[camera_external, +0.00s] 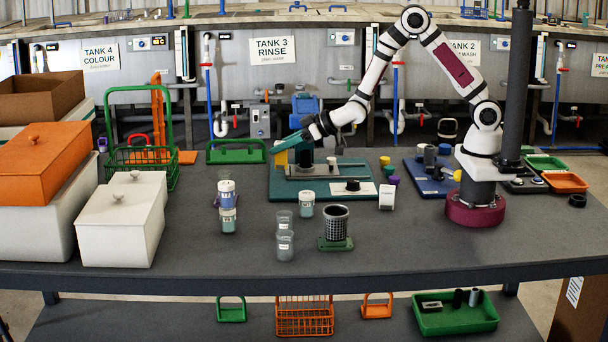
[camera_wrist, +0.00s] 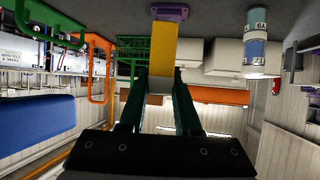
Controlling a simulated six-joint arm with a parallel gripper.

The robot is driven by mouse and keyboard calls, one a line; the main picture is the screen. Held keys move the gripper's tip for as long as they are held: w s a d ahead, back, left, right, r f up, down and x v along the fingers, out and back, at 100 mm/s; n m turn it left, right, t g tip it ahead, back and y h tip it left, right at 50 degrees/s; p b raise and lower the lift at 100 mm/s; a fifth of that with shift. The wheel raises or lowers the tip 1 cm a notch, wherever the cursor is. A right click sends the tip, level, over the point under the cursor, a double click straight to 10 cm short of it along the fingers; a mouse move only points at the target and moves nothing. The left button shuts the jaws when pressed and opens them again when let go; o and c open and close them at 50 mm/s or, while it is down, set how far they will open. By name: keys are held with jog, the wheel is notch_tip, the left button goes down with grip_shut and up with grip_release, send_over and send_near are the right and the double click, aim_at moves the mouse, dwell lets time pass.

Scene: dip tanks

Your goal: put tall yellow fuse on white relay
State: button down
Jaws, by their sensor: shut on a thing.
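The tall yellow fuse (camera_external: 281,158) is held at the left back of the teal board (camera_external: 279,192). My gripper (camera_external: 284,148) is shut on it; the teal fingers also show in the wrist view (camera_wrist: 160,85). There the yellow fuse (camera_wrist: 163,55) sticks out beyond the fingertips towards a purple piece (camera_wrist: 170,13); I cannot tell if they touch. A white block (camera_external: 387,197) stands at the board's right front corner and may be the white relay. It is well to the right of my gripper and apart from it.
Small green, yellow and purple pieces (camera_external: 394,181) stand at the board's right edge. A mesh cup (camera_external: 335,226) and several labelled jars (camera_external: 228,219) stand in front and left. A green wire basket (camera_external: 140,165) and lidded boxes (camera_external: 122,222) fill the left side. Table space front right is clear.

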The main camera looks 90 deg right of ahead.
jog(key=shift+s+d+r, duration=0.35)
jog(key=shift+d+r, duration=0.05)
jog(key=shift+d, duration=0.15)
jog(key=s+a+r+n+y, duration=0.2)
jog(key=s+r, duration=0.2)
jog(key=r, duration=0.4)
jog(key=s+a+r+n+y, duration=0.1)
jog(key=s+r, duration=0.3)
jog(key=r, duration=0.4)
jog(key=s+d+f+n+g+y, duration=0.2)
jog(key=s+f+n+y, duration=0.15)
jog(key=s, duration=0.55)
jog(key=s+d+f+n+g+y, duration=0.25)
jog(key=s+n+y, duration=0.2)
jog(key=s, duration=0.45)
jog(key=s+d+f+n+g+y, duration=0.1)
jog(key=s+f+n+g+y, duration=0.25)
jog(key=s, duration=0.55)
jog(key=n, duration=0.1)
send_over(388, 187)
jog(key=shift+t+h, duration=0.4)
jog(key=shift+h, duration=0.05)
jog(key=shift+a+f, duration=0.1)
jog(key=shift+f, duration=5.55)
